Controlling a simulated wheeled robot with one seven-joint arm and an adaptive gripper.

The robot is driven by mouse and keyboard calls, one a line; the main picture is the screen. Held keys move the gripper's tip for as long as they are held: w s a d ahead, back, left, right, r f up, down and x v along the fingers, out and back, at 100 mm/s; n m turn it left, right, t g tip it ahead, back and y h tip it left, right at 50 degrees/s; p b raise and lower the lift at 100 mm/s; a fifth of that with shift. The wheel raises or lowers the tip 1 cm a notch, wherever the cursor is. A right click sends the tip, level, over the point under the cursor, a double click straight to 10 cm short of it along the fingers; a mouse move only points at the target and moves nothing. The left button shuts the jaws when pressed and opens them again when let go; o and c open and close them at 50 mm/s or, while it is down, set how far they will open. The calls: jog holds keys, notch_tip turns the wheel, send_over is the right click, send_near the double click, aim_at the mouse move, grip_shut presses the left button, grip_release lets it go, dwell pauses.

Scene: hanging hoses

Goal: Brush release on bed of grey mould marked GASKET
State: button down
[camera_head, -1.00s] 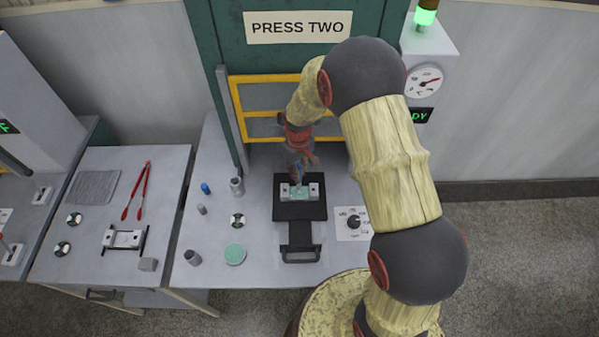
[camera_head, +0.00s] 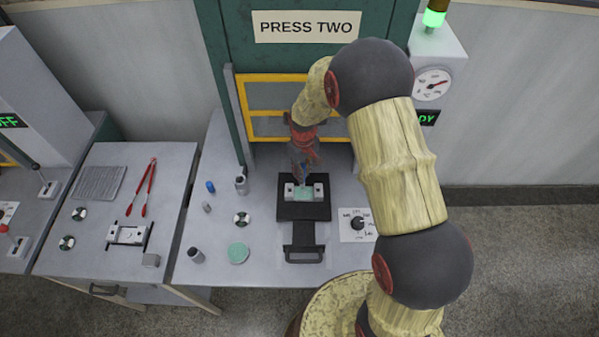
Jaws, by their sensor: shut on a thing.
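A grey mould (camera_head: 318,192) with a pale green bed (camera_head: 303,193) sits on a black tray (camera_head: 290,212) in front of the press marked PRESS TWO. Any marking on this mould is too small to read. My gripper (camera_head: 302,170) points down just above the mould and is shut on a thin blue-tipped thing, likely the brush (camera_head: 303,181). Its lower end is at or just over the green bed; I cannot tell if it touches. The fingers are small and partly blurred together.
The black tray has a handle (camera_head: 303,256) at its front. A dial plate (camera_head: 357,224) lies to its right. A green disc (camera_head: 238,253), a blue item (camera_head: 210,186) and small grey cylinders (camera_head: 196,255) stand left. Red tongs (camera_head: 143,188) and another mould (camera_head: 128,234) lie on the left table.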

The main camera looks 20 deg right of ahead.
jog(key=shift+s+d, duration=0.1)
jog(key=shift+d, duration=0.15)
jog(key=shift+d, duration=0.1)
jog(key=shift+s+d, duration=0.35)
jog(key=shift+d, duration=0.45)
jog(key=shift+w+a, duration=0.35)
jog(key=shift+a, duration=0.55)
jog(key=shift+a, duration=0.15)
jog(key=shift+w+a, duration=0.3)
jog(key=shift+a, duration=0.45)
